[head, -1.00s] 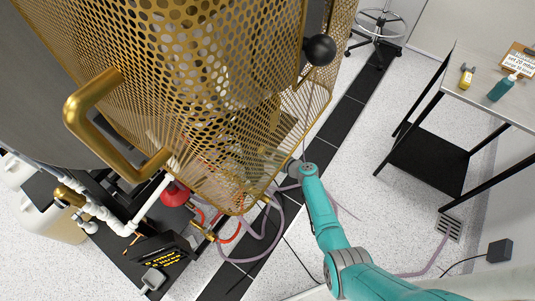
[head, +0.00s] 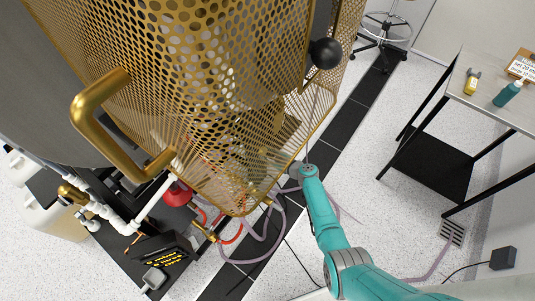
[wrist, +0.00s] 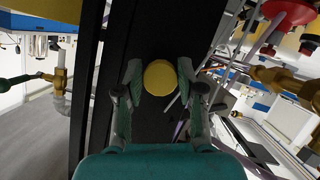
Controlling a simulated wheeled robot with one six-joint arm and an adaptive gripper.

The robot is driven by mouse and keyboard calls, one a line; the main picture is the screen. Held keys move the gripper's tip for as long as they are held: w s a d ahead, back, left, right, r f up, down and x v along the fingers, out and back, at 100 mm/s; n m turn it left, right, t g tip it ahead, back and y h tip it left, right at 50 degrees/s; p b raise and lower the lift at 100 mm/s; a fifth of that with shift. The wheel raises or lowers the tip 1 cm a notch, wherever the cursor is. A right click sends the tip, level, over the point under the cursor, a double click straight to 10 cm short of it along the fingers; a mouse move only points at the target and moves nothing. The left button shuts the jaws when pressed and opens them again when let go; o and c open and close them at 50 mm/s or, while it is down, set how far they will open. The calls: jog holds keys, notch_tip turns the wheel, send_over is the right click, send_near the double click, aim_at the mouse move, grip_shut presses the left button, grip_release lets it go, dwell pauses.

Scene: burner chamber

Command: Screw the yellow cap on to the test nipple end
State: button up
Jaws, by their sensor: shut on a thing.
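The yellow cap (wrist: 160,77) is round and sits between the fingertips of my gripper (wrist: 159,70) in the wrist view. The gripper is shut on it, and its round end faces the camera. Behind the cap is a dark panel or beam. I cannot make out the test nipple end for certain. Brass fittings (wrist: 288,82) show at the right of the wrist view, apart from the cap. In the head view my teal arm reaches in at the lower right of the burner, and the perforated gold guard (head: 215,60) hides the gripper and cap.
A red part (head: 178,193), white pipe (head: 118,222) and looping hoses (head: 262,245) crowd the burner's base. A round black knob (head: 325,53) tops the guard's right side. A table (head: 485,92) stands at the right, with open floor before it.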

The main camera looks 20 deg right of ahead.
jog(key=shift+w+a, duration=0.7)
jog(key=shift+w, duration=0.25)
dwell(0.3)
jog(key=shift+o, duration=0.5)
grip_shut()
jog(key=shift+w+a, duration=0.2)
jog(key=shift+w, duration=0.1)
jog(key=m+y, duration=0.1)
jog(key=m+g, duration=0.1)
jog(key=m, duration=0.1)
jog(key=shift+w+r+g+y, duration=0.1)
jog(key=shift+g+y, duration=0.2)
jog(key=shift+y, duration=0.1)
jog(key=shift+m+g+y, duration=0.3)
jog(key=shift+m+y, duration=0.4)
jog(key=shift+m, duration=0.4)
jog(key=shift+a, duration=0.1)
